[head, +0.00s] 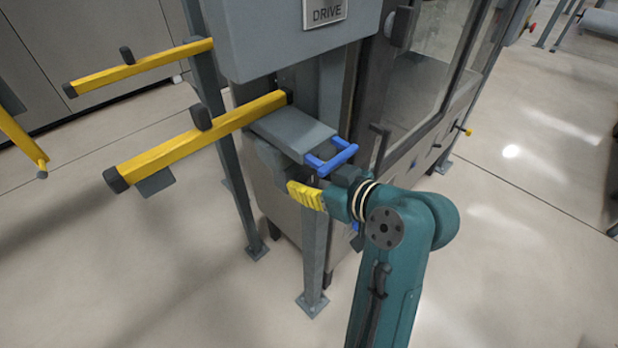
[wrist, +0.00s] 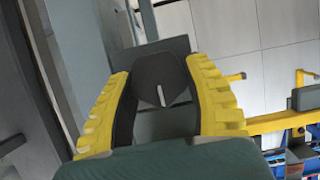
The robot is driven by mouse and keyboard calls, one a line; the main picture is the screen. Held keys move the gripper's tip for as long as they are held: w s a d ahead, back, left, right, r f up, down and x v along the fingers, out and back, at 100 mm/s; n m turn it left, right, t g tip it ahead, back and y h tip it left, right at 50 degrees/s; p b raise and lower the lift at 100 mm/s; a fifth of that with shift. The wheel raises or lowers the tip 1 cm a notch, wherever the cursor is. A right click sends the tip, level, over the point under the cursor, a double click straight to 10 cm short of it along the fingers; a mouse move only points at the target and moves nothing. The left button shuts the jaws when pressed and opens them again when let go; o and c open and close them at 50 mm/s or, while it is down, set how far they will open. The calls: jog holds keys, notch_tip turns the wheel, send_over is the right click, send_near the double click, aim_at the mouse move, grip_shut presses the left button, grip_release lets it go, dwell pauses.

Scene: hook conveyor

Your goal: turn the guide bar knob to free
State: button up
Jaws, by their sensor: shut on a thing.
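In the wrist view, the guide bar knob (wrist: 158,76) is a dark, faceted piece with a short white pointer line. My gripper (wrist: 160,82) has yellow ribbed fingers with dark inner pads, one on each side of the knob, closed on it. The white line is nearly upright in the picture, slightly tilted. A grey plate (wrist: 178,45) shows behind the knob. In the head view, my gripper (head: 293,188) reaches in below the grey housing and blue handle; the knob is hidden there. No label for the knob's positions is readable.
A blue U-shaped handle (head: 340,156) sticks out of a grey housing (head: 292,132) just above my gripper. Yellow guide bars (head: 200,130) with black ends extend left. A grey support post (head: 313,250) stands close below. A DRIVE cabinet (head: 285,35) is above. Open floor lies in front.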

jog(key=o, duration=1.2)
jog(key=shift+a, duration=0.1)
jog(key=v, duration=1.2)
